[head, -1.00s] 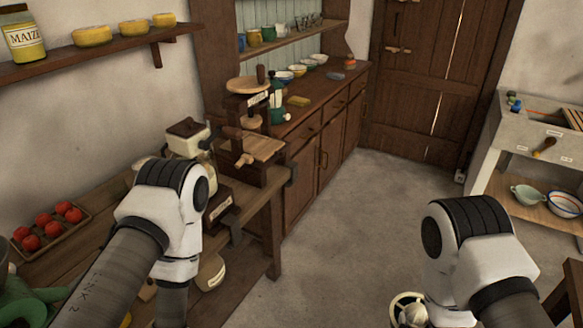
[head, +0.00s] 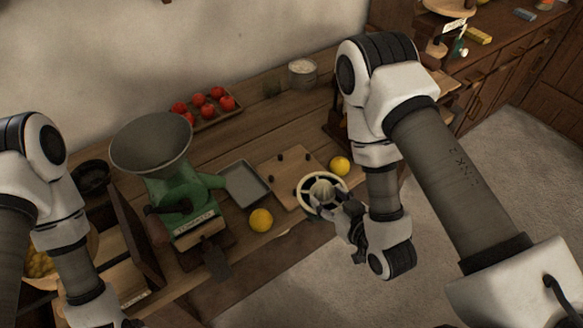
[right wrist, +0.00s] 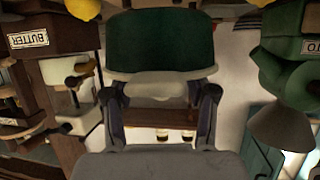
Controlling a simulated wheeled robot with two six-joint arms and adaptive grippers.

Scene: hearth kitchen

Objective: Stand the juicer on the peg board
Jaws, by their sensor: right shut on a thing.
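The juicer (head: 321,193) shows a cream ring-shaped rim with a pale ribbed cone in its middle. My right gripper (head: 346,212) is shut on it from the front right. In the right wrist view its green and cream body (right wrist: 160,42) sits between the two fingers (right wrist: 162,95). The peg board (head: 290,170) is a pale wooden board with short dark pegs on the table. In the head view the juicer overlaps the board's front right corner; I cannot tell how high it is above it. My left arm is at the lower left, its gripper out of frame.
A green mill (head: 182,198) with a grey hopper and a grey tray (head: 243,184) stand left of the board. A yellow fruit lies on either side, one in front left (head: 261,220), one at right (head: 340,166). A crate of tomatoes (head: 209,112) is behind. Floor shows at right.

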